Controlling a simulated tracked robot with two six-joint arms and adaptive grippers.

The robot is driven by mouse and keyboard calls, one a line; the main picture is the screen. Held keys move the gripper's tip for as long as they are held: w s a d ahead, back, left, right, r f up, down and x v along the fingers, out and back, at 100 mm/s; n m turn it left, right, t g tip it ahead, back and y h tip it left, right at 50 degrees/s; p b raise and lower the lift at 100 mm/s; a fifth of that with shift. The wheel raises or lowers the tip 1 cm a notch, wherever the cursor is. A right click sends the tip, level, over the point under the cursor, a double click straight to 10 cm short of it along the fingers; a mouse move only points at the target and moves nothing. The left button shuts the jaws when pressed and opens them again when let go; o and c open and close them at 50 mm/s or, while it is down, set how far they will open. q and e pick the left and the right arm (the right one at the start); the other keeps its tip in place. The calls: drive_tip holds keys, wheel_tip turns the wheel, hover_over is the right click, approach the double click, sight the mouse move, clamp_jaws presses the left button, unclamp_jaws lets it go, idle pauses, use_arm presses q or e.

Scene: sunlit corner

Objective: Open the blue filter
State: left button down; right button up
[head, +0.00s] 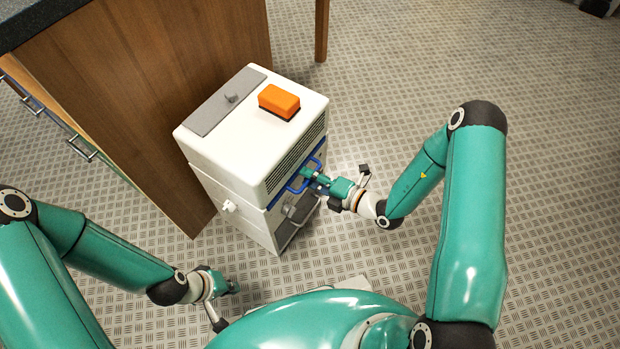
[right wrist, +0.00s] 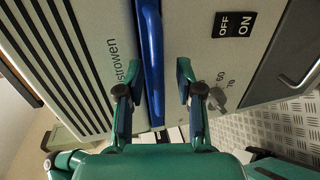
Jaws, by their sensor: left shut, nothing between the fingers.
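The blue filter (head: 319,165) shows as a blue handle on the front of a white appliance (head: 290,150). In the right wrist view the blue filter (right wrist: 150,50) is a long blue bar running down the picture between vent slots and a dial. My right gripper (head: 310,177) is at the appliance front, close to the blue bar. In the right wrist view my right gripper (right wrist: 155,82) has its fingers apart, one on each side of the bar, with gaps visible. My left gripper (head: 232,288) is shut and empty, low over the floor, away from the appliance.
An orange block (head: 279,101) with a dark underside sits on the appliance top beside a grey lid (head: 226,102). A wooden cabinet (head: 150,90) stands close behind and left. An ON/OFF label (right wrist: 234,24) and dial (right wrist: 222,96) are right of the bar. Open floor lies right.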

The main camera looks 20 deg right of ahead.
drive_tip(key=shift+w+a, duration=0.1)
drive_tip(key=shift+w, duration=0.05)
drive_tip(key=shift+c, duration=0.3)
clamp_jaws()
